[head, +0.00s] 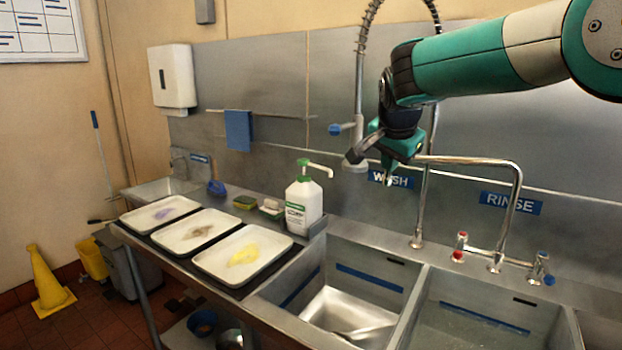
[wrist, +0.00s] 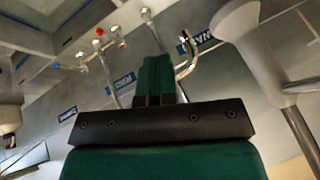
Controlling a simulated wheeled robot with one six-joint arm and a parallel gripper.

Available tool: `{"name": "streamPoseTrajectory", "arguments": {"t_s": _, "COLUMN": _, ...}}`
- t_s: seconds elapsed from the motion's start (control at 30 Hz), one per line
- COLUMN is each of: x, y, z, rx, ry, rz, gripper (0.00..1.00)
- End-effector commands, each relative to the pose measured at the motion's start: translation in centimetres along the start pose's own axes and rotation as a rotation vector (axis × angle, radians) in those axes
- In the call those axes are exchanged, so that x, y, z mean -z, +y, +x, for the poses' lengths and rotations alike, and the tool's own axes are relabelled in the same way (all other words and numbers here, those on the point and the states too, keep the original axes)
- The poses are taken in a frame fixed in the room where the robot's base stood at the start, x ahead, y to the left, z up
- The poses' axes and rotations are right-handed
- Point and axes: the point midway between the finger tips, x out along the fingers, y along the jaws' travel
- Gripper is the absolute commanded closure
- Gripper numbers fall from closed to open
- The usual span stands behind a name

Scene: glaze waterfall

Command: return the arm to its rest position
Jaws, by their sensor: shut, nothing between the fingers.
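My green and black arm reaches in from the upper right in the head view. My gripper (head: 389,180) hangs above the sinks, in front of the steel splashback and close to the spray hose. It is shut and empty. In the wrist view the green fingers of my gripper (wrist: 155,75) stand together with no object between them. The wrist view is tilted, with taps and blue labels beyond the fingers.
The spray tap head (head: 355,160) hangs just left of my gripper. A chrome rinse tap (head: 517,200) stands to its right. A soap pump bottle (head: 303,207) stands below left. Three white trays, one being the nearest tray (head: 215,262), line the counter. Two sinks lie below.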

Motion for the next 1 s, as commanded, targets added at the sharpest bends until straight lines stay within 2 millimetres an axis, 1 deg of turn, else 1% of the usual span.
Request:
{"name": "streamPoseTrajectory", "arguments": {"t_s": 0.03, "x": -1.7, "y": 1.5, "z": -1.5, "rx": 0.01, "ry": -0.049, "rz": -0.112, "gripper": 1.0}}
{"name": "streamPoseTrajectory", "arguments": {"t_s": 0.07, "x": -3.0, "y": 2.5, "z": -2.3, "rx": 0.019, "ry": -0.084, "rz": -0.193, "gripper": 1.0}}
{"name": "streamPoseTrajectory", "arguments": {"t_s": 0.1, "x": -4.9, "y": 4.0, "z": -3.3, "rx": 0.035, "ry": -0.135, "rz": -0.307, "gripper": 1.0}}
{"name": "streamPoseTrajectory", "arguments": {"t_s": 0.17, "x": -8.0, "y": 6.5, "z": -4.9, "rx": 0.067, "ry": -0.214, "rz": -0.476, "gripper": 1.0}}
{"name": "streamPoseTrajectory", "arguments": {"t_s": 0.2, "x": -10.2, "y": 8.4, "z": -6.0, "rx": 0.093, "ry": -0.267, "rz": -0.586, "gripper": 1.0}}
{"name": "streamPoseTrajectory", "arguments": {"t_s": 0.27, "x": -13.6, "y": 11.4, "z": -7.7, "rx": 0.14, "ry": -0.346, "rz": -0.744, "gripper": 1.0}}
{"name": "streamPoseTrajectory", "arguments": {"t_s": 0.3, "x": -15.7, "y": 13.5, "z": -8.7, "rx": 0.176, "ry": -0.395, "rz": -0.84, "gripper": 1.0}}
{"name": "streamPoseTrajectory", "arguments": {"t_s": 0.37, "x": -18.8, "y": 16.3, "z": -10.2, "rx": 0.231, "ry": -0.462, "rz": -0.968, "gripper": 1.0}}
{"name": "streamPoseTrajectory", "arguments": {"t_s": 0.4, "x": -20.6, "y": 18.1, "z": -11.1, "rx": 0.268, "ry": -0.501, "rz": -1.042, "gripper": 1.0}}
{"name": "streamPoseTrajectory", "arguments": {"t_s": 0.5, "x": -24.3, "y": 21.8, "z": -12.8, "rx": 0.352, "ry": -0.579, "rz": -1.185, "gripper": 1.0}}
{"name": "streamPoseTrajectory", "arguments": {"t_s": 0.6, "x": -26.7, "y": 24.1, "z": -14.0, "rx": 0.414, "ry": -0.628, "rz": -1.274, "gripper": 1.0}}
{"name": "streamPoseTrajectory", "arguments": {"t_s": 0.7, "x": -27.8, "y": 25.3, "z": -14.5, "rx": 0.447, "ry": -0.652, "rz": -1.318, "gripper": 1.0}}
{"name": "streamPoseTrajectory", "arguments": {"t_s": 0.8, "x": -28.2, "y": 25.6, "z": -14.7, "rx": 0.455, "ry": -0.66, "rz": -1.329, "gripper": 1.0}}
{"name": "streamPoseTrajectory", "arguments": {"t_s": 1.0, "x": -28.1, "y": 25.5, "z": -14.6, "rx": 0.453, "ry": -0.659, "rz": -1.327, "gripper": 1.0}}
